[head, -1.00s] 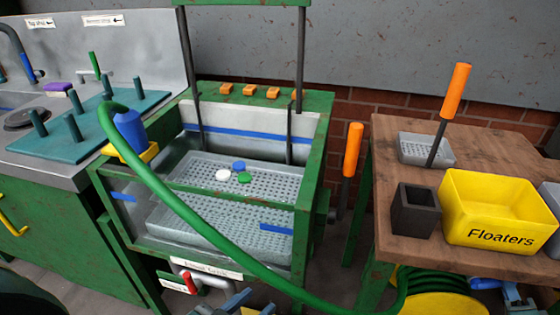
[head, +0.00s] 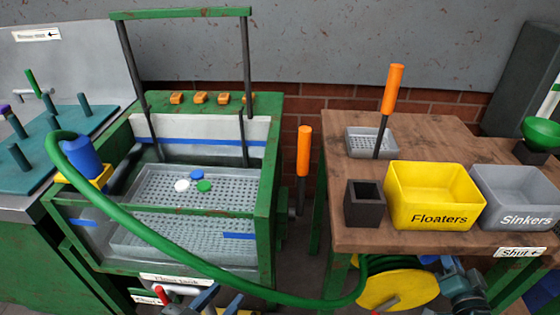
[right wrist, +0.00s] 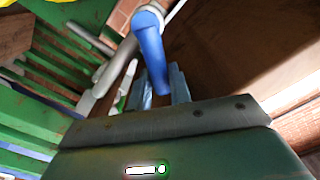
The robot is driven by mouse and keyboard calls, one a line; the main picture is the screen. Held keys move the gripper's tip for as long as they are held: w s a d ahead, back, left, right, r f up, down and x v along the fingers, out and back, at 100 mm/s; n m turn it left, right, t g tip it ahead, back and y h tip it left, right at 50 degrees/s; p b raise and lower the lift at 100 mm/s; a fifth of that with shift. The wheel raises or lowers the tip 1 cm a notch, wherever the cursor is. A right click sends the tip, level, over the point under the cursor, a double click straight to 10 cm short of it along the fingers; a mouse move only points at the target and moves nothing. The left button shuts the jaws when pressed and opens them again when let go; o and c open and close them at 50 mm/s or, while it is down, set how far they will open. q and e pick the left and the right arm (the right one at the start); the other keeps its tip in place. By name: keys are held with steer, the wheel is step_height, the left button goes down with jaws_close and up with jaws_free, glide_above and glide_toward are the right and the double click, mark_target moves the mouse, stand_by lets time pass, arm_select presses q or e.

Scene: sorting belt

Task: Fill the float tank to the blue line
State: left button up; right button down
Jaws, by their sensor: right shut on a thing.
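The float tank (head: 262,222) is a green-framed, clear-walled box with a blue line (head: 215,142) along its back wall. I cannot make out a water surface. A green hose (head: 130,238) runs from a blue nozzle (head: 82,154) on the tank's left rim to under the table. My left gripper (head: 220,301) is low in front of the tank, fingers apart, near a red handle (head: 160,295). In the right wrist view, my right gripper (right wrist: 162,92) is shut on a blue handle (right wrist: 151,50) of a grey pipe.
The wooden table (head: 440,148) at right holds a yellow Floaters bin (head: 438,214), a grey Sinkers bin (head: 525,218), a dark square cup (head: 363,208) and a grey tray (head: 362,143). A yellow reel (head: 385,291) sits below it.

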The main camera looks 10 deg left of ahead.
steer(key=shift+a+n, duration=0.2)
steer(key=shift+n, duration=0.1)
steer(key=shift+a+r+p, duration=0.15)
steer(key=shift+r+p, duration=0.05)
steer(key=shift+p, duration=0.15)
steer(key=shift+a+n, duration=0.1)
steer(key=shift+n, duration=0.4)
stand_by(0.7)
